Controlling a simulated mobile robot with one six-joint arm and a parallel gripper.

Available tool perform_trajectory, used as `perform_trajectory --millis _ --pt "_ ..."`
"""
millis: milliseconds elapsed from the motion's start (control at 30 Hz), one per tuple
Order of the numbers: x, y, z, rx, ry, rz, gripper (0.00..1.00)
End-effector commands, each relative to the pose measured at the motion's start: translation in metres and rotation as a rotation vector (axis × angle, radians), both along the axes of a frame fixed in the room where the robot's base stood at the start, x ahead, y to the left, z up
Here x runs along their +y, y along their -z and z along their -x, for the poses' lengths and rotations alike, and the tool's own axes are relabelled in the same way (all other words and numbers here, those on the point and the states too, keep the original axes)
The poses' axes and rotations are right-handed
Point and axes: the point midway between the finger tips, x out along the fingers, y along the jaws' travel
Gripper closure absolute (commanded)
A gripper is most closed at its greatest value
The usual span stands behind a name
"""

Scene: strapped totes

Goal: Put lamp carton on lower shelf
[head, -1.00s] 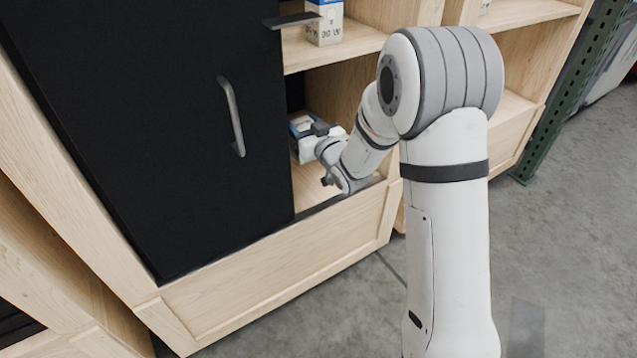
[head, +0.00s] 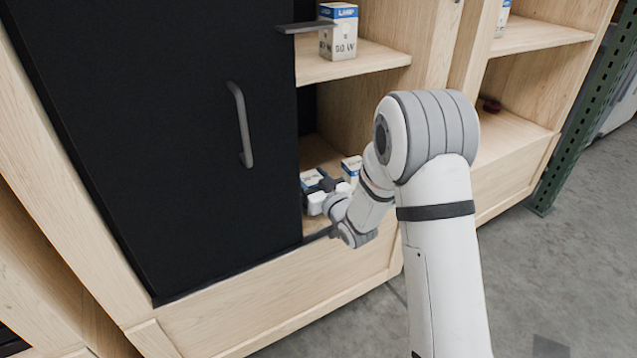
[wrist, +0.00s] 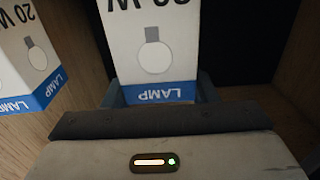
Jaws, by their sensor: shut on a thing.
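My gripper (head: 318,194) is inside the lower compartment of the shelf unit, just right of the black door. It is shut on a white and blue lamp carton (head: 311,179). In the wrist view this carton (wrist: 152,45) is between the two fingers, with "20 W" and "LAMP" upside down. A second, similar 20 W carton (wrist: 28,55) is to its left in the wrist view. It also shows in the head view (head: 351,167), right of the held one on the lower shelf (head: 318,152). I cannot tell whether the held carton touches the shelf.
A 50 W lamp carton (head: 339,36) stands on the upper shelf (head: 375,58), above my gripper. The black door (head: 160,130) with a grey handle (head: 240,125) covers the unit's left part. A wooden front board (head: 290,285) runs below the opening.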

Motion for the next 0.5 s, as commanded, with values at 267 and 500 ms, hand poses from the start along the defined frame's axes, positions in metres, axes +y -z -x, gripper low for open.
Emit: perform_trajectory --millis 267,500 --pt "0.0004 0.0016 -0.0001 -0.002 0.000 -0.001 0.71" --pt "0.0006 0.0008 0.0002 -0.001 -0.001 -0.001 0.31"
